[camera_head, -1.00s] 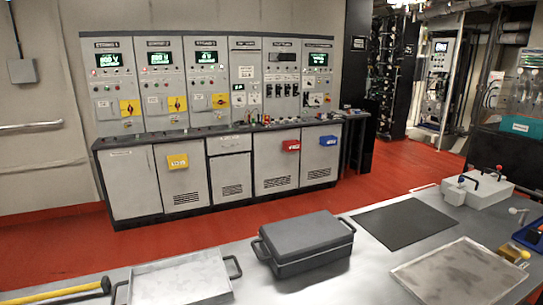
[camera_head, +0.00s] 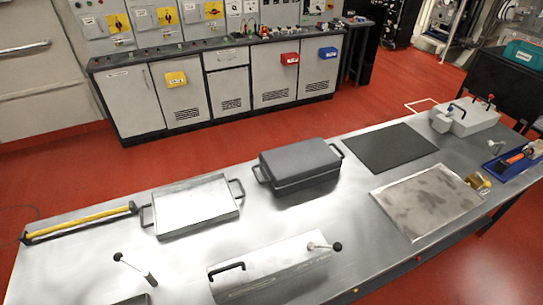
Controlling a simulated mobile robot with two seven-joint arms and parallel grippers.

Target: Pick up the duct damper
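No label marks the duct damper, so I cannot tell for sure which item it is. A flat grey metal box (camera_head: 285,262) with a black handle and a ball-knob lever (camera_head: 325,247) lies at the front of the bench. Another black-knobbed lever (camera_head: 138,268) stands to its left. A white box (camera_head: 470,118) with black and red knobbed levers stands at the back right. Neither of my grippers is in view.
The steel bench (camera_head: 75,262) carries a shallow metal tray (camera_head: 195,205), a dark lidded case (camera_head: 298,167), a black mat (camera_head: 390,147), a stained metal plate (camera_head: 428,200), a yellow bar (camera_head: 80,222) and a blue tray (camera_head: 494,166). Red floor separates it from the cabinets (camera_head: 130,100).

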